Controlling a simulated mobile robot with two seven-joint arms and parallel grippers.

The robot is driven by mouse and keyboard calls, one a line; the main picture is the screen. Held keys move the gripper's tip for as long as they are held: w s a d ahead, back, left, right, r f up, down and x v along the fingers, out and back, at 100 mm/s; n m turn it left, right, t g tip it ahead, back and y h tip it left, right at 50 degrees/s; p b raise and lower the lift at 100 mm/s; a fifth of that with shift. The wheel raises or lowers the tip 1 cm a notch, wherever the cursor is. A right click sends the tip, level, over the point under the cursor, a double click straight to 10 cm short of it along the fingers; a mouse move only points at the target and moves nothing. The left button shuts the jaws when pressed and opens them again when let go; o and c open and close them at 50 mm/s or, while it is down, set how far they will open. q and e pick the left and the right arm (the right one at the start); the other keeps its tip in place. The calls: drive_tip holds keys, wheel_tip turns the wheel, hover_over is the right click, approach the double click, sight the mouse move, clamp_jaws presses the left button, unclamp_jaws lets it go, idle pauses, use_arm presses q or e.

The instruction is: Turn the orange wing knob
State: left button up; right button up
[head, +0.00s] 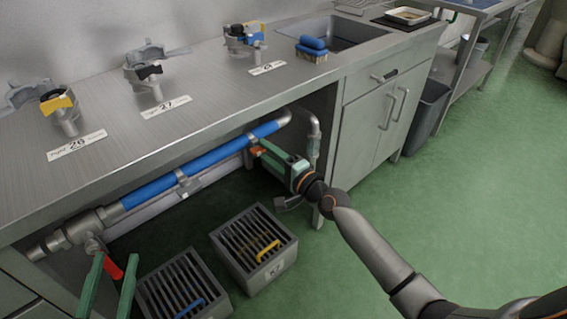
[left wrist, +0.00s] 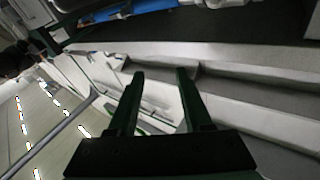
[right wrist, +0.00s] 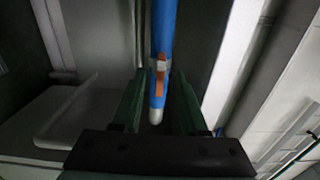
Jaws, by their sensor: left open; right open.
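The orange wing knob (head: 257,151) is on the blue pipe (head: 210,164) under the counter, near its right end. My right gripper (head: 264,153) is open at the knob, its green fingers pointing at the pipe. In the right wrist view, the knob (right wrist: 160,77) shows orange against the blue pipe (right wrist: 164,28), between the two open fingers (right wrist: 160,95); I cannot tell whether they touch it. My left gripper (head: 113,264) is open at the lower left, near a red lever (head: 114,271). The left wrist view shows its open, empty fingers (left wrist: 155,75).
A steel valve body (head: 85,228) sits at the pipe's left end. Cabinet doors (head: 384,115) stand right; green floor (head: 450,180) is clear.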

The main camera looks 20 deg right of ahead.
use_arm(q)
drive_tip(key=shift+w+f+n+g+y, duration=0.1)
drive_tip(key=shift+f+n+g+y, duration=0.15)
drive_tip(key=shift+f, duration=0.55)
drive_tip(key=shift+f+n+g+y, duration=0.15)
drive_tip(key=shift+f+g, duration=0.2)
drive_tip(key=shift+f, duration=0.4)
use_arm(e)
drive_tip(key=v, duration=1.1)
drive_tip(key=shift+s, duration=0.35)
drive_tip(key=shift+d, duration=0.1)
